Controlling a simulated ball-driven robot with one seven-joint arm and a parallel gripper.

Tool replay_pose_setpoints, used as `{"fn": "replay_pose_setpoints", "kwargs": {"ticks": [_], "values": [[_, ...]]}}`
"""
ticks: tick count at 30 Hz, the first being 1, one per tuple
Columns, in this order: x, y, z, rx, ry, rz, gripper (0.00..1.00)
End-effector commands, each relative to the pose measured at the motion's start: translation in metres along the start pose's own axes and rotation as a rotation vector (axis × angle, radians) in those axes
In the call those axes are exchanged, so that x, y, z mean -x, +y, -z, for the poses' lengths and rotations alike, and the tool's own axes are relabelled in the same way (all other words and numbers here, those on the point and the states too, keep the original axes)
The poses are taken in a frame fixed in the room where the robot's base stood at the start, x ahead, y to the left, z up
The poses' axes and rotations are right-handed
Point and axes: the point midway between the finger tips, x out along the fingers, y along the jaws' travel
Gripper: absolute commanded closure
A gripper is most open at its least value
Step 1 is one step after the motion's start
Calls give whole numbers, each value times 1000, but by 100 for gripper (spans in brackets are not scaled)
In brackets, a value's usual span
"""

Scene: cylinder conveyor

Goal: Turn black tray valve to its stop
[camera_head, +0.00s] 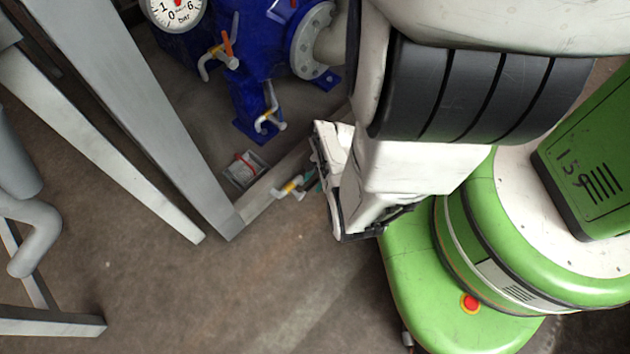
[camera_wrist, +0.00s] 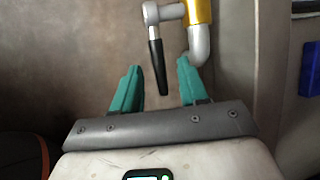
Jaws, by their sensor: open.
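The black valve handle (camera_wrist: 157,62) shows in the wrist view, hanging from a metal hub beside a yellow valve body (camera_wrist: 198,12) and a bent grey pipe end (camera_wrist: 200,45). My gripper (camera_wrist: 159,68) is open, its teal fingers on either side of the handle's lower part in the picture. I cannot tell how deep the handle sits between them, and no contact shows. In the head view the yellow valve (camera_head: 291,186) sits low on a grey beam, and my gripper (camera_head: 316,184) is just right of it. The handle is hard to make out there.
A small grey tray (camera_head: 240,181) lies left of the valve. Blue machinery with an orange-handled valve (camera_head: 228,45) and a blue-handled valve (camera_head: 270,96) stands behind. Grey frame legs (camera_head: 150,120) rise at the left. Brown floor (camera_head: 200,290) in front is clear.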

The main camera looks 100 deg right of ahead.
Motion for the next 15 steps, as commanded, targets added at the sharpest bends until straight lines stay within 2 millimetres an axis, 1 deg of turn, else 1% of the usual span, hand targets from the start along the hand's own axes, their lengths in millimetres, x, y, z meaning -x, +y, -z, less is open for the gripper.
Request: {"fn": "replay_pose_setpoints", "kwargs": {"ticks": [4,15], "values": [[0,0,0,0,0,0,57],[0,0,0,0,0,0,92]]}}
